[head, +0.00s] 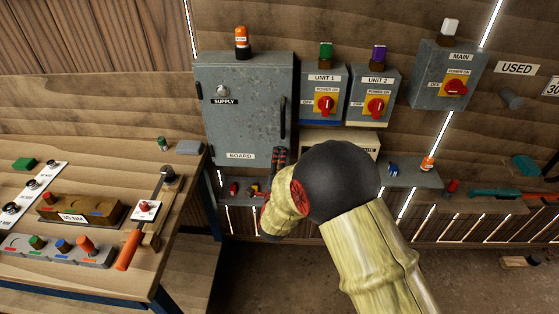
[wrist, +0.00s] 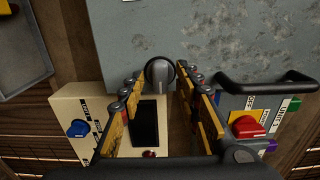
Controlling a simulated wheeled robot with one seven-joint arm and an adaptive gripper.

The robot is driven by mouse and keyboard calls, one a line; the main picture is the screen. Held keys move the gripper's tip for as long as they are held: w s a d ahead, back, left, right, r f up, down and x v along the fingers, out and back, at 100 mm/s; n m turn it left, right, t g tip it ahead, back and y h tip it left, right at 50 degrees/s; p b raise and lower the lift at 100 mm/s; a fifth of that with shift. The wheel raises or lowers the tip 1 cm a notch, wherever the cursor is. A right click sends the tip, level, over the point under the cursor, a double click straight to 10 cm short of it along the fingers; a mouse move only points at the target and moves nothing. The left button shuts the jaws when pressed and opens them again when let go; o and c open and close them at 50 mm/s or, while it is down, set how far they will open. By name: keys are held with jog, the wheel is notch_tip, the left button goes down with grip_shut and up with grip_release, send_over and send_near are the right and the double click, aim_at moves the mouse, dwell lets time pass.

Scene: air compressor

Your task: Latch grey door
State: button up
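The grey door (head: 245,110) of the board cabinet looks shut in the head view; its right edge is partly hidden near the bottom. It carries a black bar handle (head: 282,118) on the right and a round knob (head: 222,90) above the SUPPLY label. In the wrist view, the grey surface (wrist: 210,35) fills the top and a black bar handle (wrist: 265,84) is at right. A round grey knob (wrist: 159,73) shows between the fingertips. My gripper (wrist: 158,84) is open, its fingers apart on either side of this knob; contact cannot be told. My gripper (head: 279,157) is near the door's lower right corner.
Switch boxes UNIT 1 (head: 324,92) and UNIT 2 (head: 374,94) hang right of the door. A cream box (wrist: 78,108) with a blue knob is close to my fingers. A wooden workbench (head: 110,276) with controls stands at left.

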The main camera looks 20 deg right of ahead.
jog(key=shift+c, duration=1.2)
grip_shut()
jog(key=shift+f+n, duration=0.1)
jog(key=shift+n, duration=0.2)
jog(key=n, duration=1.7)
jog(key=shift+b, duration=0.3)
jog(key=shift+n, duration=0.3)
